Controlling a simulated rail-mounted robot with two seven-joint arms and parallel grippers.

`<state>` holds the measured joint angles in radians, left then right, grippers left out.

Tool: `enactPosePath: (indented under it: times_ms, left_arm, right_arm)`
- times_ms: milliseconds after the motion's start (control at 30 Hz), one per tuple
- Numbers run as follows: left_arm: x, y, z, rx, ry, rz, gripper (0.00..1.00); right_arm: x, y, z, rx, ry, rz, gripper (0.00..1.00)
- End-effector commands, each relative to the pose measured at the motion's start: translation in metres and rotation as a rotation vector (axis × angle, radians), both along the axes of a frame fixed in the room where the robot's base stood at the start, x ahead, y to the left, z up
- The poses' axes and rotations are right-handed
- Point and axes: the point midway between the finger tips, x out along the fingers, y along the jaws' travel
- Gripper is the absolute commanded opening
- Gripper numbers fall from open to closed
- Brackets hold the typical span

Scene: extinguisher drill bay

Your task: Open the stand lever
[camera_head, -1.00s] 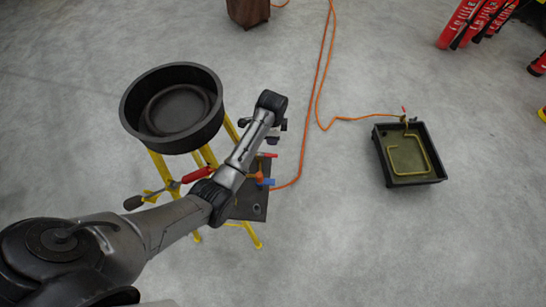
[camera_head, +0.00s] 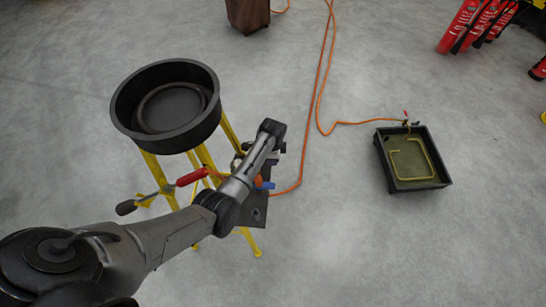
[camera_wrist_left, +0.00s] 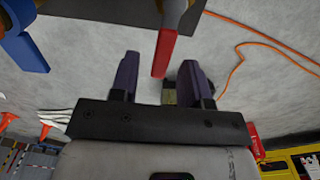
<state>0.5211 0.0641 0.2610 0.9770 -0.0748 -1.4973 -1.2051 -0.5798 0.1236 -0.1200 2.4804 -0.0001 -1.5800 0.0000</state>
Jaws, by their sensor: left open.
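The left wrist view shows a red lever (camera_wrist_left: 164,50) hanging down from the top edge, its lower end between the two dark fingers of my left gripper (camera_wrist_left: 160,65). I see no firm contact. My left gripper (camera_head: 261,151) is open in the head view, over the dark plate (camera_head: 254,212) of the yellow stand (camera_head: 207,157). My arm hides the red lever there. A blue handle (camera_head: 265,184) shows beside the arm, and a blue part (camera_wrist_left: 22,50) is at the upper left of the wrist view. My right gripper is not in view.
A round black pan (camera_head: 165,133) tops the stand. A red grip (camera_head: 192,177) on a rod juts out at its left. An orange hose (camera_head: 312,117) runs along the floor. A black tray (camera_head: 447,181) stands at the right. Floor between stand and tray is mostly clear.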

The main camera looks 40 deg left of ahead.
Motion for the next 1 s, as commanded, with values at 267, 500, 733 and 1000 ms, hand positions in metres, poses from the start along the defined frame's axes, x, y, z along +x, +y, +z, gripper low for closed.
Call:
enactPosePath:
  times_ms: [267,500,733,1000]
  left_arm:
    - [0.0003,0.0000,-0.0023,0.001,-0.001,0.000,0.43]
    - [0.0002,-0.0001,-0.0022,0.000,0.000,0.000,0.28]
    - [0.0001,0.0000,-0.0022,0.000,0.000,0.000,0.06]
    - [0.0001,0.0000,-0.0021,0.000,0.000,0.000,0.00]
  right_arm:
    - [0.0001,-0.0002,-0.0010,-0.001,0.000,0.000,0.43]
    - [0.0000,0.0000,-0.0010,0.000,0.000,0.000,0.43]
    - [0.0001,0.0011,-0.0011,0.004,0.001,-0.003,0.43]
    - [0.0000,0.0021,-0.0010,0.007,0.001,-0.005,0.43]
